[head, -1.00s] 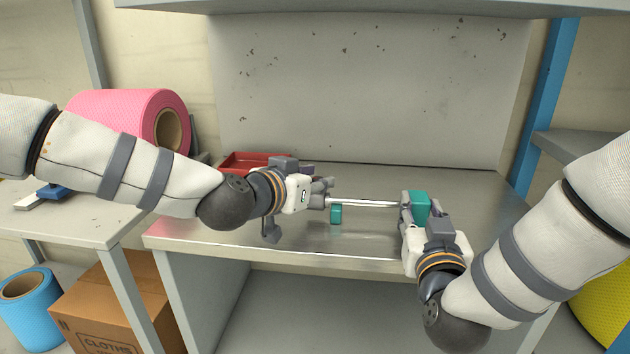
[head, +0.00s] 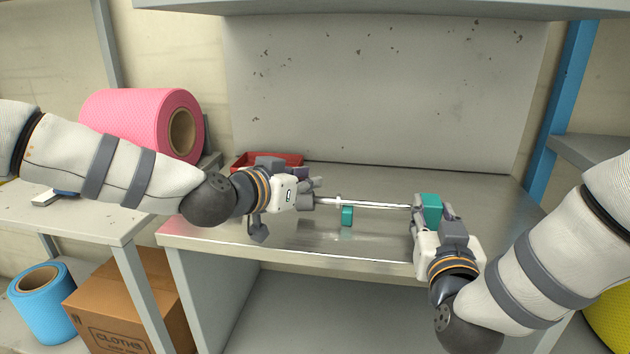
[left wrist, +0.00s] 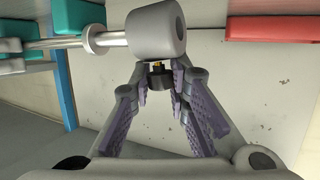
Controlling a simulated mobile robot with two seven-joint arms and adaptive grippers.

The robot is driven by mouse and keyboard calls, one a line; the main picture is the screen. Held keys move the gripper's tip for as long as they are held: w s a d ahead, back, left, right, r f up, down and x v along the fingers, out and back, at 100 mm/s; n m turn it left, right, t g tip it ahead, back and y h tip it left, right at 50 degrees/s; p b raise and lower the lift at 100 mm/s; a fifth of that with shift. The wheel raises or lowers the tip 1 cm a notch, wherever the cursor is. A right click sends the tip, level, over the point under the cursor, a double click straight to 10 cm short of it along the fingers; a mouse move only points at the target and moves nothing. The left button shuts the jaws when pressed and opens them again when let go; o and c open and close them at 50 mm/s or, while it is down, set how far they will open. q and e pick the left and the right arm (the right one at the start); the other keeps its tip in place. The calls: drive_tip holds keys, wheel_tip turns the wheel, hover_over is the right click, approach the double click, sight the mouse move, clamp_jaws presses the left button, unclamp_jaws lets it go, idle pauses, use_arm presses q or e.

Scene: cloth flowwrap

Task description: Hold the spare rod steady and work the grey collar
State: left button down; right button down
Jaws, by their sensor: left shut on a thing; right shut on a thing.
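The spare rod (head: 375,205) is a thin shiny bar lying level above the table, with a flange (head: 338,201) near its left end. The grey collar (left wrist: 157,32) is a thick cylinder at that end; the rod enters its left face, how deep I cannot tell. One teal block (head: 347,215) stands below the rod, another (head: 431,208) beside my right gripper.
A red tray (head: 268,158) stands behind my left gripper. The metal table (head: 300,250) is clear in front of the rod. A grey back panel (head: 380,90) rises behind.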

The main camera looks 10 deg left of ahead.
use_arm(q)
drive_tip(key=shift+s+a, duration=0.1)
drive_tip(key=shift+a, duration=2.45)
drive_tip(key=w+a+n+y, duration=0.1)
drive_tip(key=w+a+y, duration=0.1)
drive_tip(key=w, duration=0.3)
drive_tip(key=w+a+r+n+y, duration=0.1)
drive_tip(key=w+a+y, duration=0.2)
drive_tip(key=w, duration=0.3)
drive_tip(key=w+a+r+n+t+y, duration=0.1)
drive_tip(key=w+a+n+y, duration=0.1)
drive_tip(key=w, duration=0.3)
drive_tip(key=shift+w+a+r+y, duration=0.1)
drive_tip(key=shift+w+a+y, duration=0.25)
drive_tip(key=shift+a, duration=0.55)
drive_tip(key=shift+f, duration=0.35)
drive_tip(key=shift+f, duration=0.3)
drive_tip(key=shift+f, duration=0.7)
